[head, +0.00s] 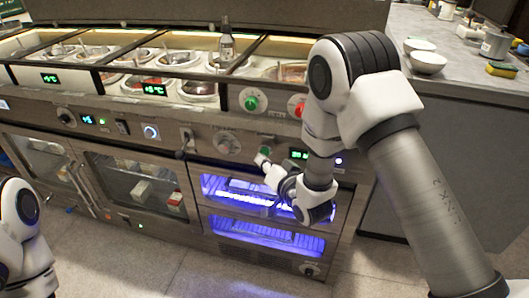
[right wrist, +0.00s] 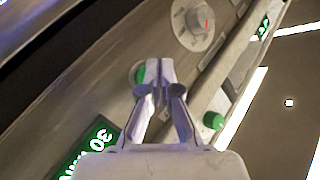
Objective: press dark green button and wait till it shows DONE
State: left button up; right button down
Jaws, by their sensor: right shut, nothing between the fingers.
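The dark green button (right wrist: 139,75) shows in the right wrist view, partly hidden behind my fingertips. In the head view it (head: 264,152) sits on the lower front panel, between a round dial and a small display. My right gripper (head: 265,164) is shut and empty, with its tips at the button. In the right wrist view the gripper (right wrist: 160,68) overlaps the button's right side; I cannot tell whether it touches. The display (right wrist: 90,150) reads 30 in green, with the rest cut off; it is partly covered in the head view (head: 296,154). My left gripper is out of view.
A brighter green button (head: 251,103) and a red button (head: 297,108) are on the panel above. The dial (head: 227,143) is left of the gripper. Blue-lit drawers (head: 250,235) lie below. A grey counter with bowls (head: 428,62) stands right.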

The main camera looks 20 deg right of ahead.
jog(key=shift+s+a, duration=0.1)
jog(key=shift+s, duration=0.05)
jog(key=s+a, duration=0.2)
jog(key=s, duration=0.2)
jog(key=shift+s+a+p, duration=0.1)
jog(key=shift+a+p, duration=0.2)
jog(key=shift+a, duration=0.1)
dwell(0.6)
